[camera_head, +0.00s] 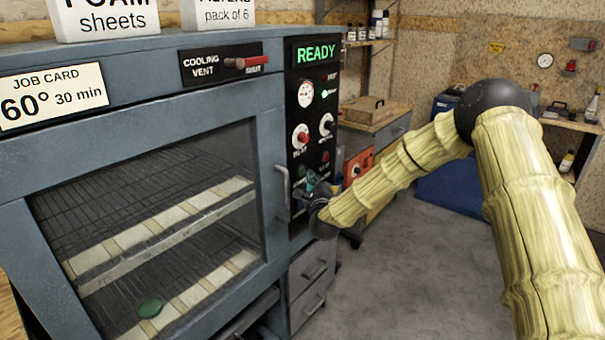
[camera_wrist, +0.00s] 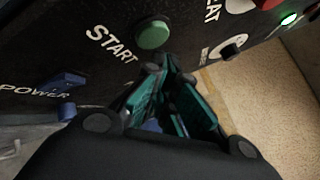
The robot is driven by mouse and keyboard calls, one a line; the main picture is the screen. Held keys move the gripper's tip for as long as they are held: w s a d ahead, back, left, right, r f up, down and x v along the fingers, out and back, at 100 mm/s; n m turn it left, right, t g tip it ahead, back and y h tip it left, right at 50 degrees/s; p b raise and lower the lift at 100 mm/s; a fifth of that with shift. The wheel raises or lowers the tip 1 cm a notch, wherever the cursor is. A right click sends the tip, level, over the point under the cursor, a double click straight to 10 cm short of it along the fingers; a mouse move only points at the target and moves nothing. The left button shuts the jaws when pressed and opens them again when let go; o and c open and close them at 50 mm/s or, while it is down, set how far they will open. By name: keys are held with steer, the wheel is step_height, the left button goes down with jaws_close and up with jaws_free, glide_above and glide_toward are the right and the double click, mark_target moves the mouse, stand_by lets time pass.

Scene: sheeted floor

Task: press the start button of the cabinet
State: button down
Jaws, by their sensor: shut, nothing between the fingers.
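The blue-grey cabinet (camera_head: 272,130) has a black control panel (camera_head: 302,112) with a green READY display (camera_head: 316,53). In the wrist view the round green start button (camera_wrist: 153,36) sits beside the word START. My gripper (camera_wrist: 172,72) is shut and empty, with its fingertips just below the button in that picture. I cannot tell whether they touch the panel. In the head view my gripper (camera_head: 314,184) is at the lower part of the panel, and it and my arm hide part of the lower controls.
A blue power switch (camera_wrist: 65,81) is left of the start button, and a black knob (camera_wrist: 233,46) is to its right. The cabinet's door handle (camera_head: 283,193) stands out left of my gripper. A wooden side bench (camera_head: 375,118) is behind. The grey floor (camera_head: 400,285) is open at right.

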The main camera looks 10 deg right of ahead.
steer(key=shift+w+a+b, duration=0.25)
steer(key=shift+w+b, duration=0.1)
steer(key=shift+b, duration=0.15)
steer(key=shift+w+a, duration=0.1)
stand_by(0.5)
steer(key=shift+w+a+r+b, duration=0.2)
steer(key=shift+r+b, duration=0.2)
stand_by(0.4)
steer(key=shift+w+d+r, duration=0.1)
steer(key=shift+w+r, duration=0.05)
steer(key=shift+r, duration=0.1)
stand_by(0.4)
steer(key=shift+f, duration=0.1)
steer(key=shift+s+f+b, duration=0.25)
steer(key=shift+s+b, duration=0.05)
steer(key=shift+s, duration=0.05)
steer(key=shift+s+a, duration=0.1)
steer(key=shift+a, duration=0.1)
steer(key=shift+s+f, duration=0.1)
